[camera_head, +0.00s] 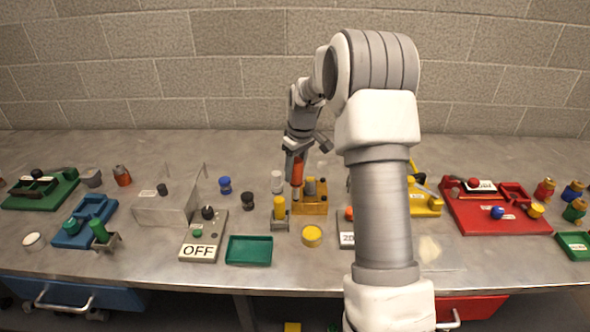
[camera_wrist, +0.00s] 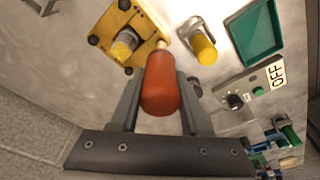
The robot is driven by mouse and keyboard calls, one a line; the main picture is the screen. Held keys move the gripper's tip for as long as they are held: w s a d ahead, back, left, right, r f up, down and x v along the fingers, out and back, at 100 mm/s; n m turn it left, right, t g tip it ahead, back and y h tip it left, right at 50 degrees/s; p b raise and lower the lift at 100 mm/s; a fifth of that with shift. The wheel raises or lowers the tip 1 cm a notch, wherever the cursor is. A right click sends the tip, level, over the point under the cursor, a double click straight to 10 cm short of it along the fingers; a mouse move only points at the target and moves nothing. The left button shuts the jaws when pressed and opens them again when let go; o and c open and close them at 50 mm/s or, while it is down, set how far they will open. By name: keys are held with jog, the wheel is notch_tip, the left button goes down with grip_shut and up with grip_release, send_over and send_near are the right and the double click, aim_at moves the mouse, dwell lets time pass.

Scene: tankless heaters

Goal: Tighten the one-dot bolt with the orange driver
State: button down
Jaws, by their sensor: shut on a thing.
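My gripper (camera_head: 297,150) is shut on the orange driver (camera_head: 297,172), its handle between the two fingers in the wrist view (camera_wrist: 160,85). The driver points down, its tip end at the edge of the yellow block (camera_head: 313,207). I cannot tell whether the tip touches a bolt. The yellow block also shows in the wrist view (camera_wrist: 108,24), with a grey cylinder (camera_wrist: 125,43) on it and several dark bolt heads at its corners. No dot marks are readable, so I cannot tell which bolt is the one-dot one. The driver hides part of the block.
A yellow-capped piece in a grey stand (camera_head: 280,207) is close left of the block. A yellow round container (camera_head: 312,236), green tray (camera_head: 249,250) and OFF box (camera_head: 204,237) lie in front. A clear box (camera_head: 168,200) stands left, a red fixture (camera_head: 495,212) right.

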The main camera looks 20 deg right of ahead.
jog(key=shift+r+p, duration=2.35)
jog(key=shift+r, duration=1.25)
